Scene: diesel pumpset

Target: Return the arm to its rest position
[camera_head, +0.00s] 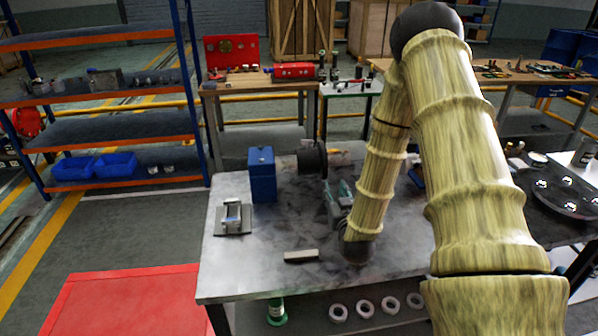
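My arm (472,150) has a yellow-green, bamboo-like surface. It rises from the lower right to a dark elbow near the top, then comes down toward the worktable (225,275). My gripper (358,252) is at the low end of the forearm, a dark shape over the table's front middle. Its fingers cannot be made out, so its opening and any hold are unclear. A grey-green machine part (338,200) stands just behind and left of it, partly hidden by the forearm. A pale flat block (301,256) lies on the table to its left.
A blue box (262,175), a dark cylinder (312,160) and a small metal fixture (232,216) stand on the table. A black round tray (566,192) is at right. A blue-orange shelf (110,130) stands left. White rings (365,308) lie below the tabletop.

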